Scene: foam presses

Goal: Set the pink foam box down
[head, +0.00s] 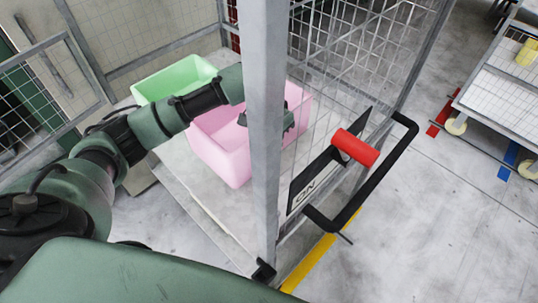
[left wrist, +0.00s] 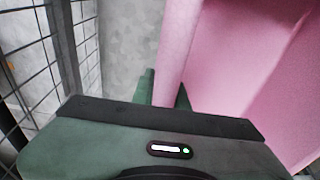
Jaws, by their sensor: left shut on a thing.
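The pink foam box (head: 222,150) is inside the wire cage, behind the grey upright post, which hides part of it. It looks about level, low over the cage's pale floor; I cannot tell whether it touches. My left arm reaches over it from the left. My left gripper (head: 286,119) is at the box's right part, partly hidden by the post. In the left wrist view, my left gripper (left wrist: 166,90) has its fingers on either side of a wall of the pink box (left wrist: 225,55), shut on it. My right gripper is not in view.
A green box (head: 172,79) stands behind the pink one. The grey post (head: 263,140) and mesh panels (head: 345,60) bound the cage. A red-gripped black handle (head: 356,148) projects at the front right. A wheeled rack (head: 505,85) stands far right, with open floor between.

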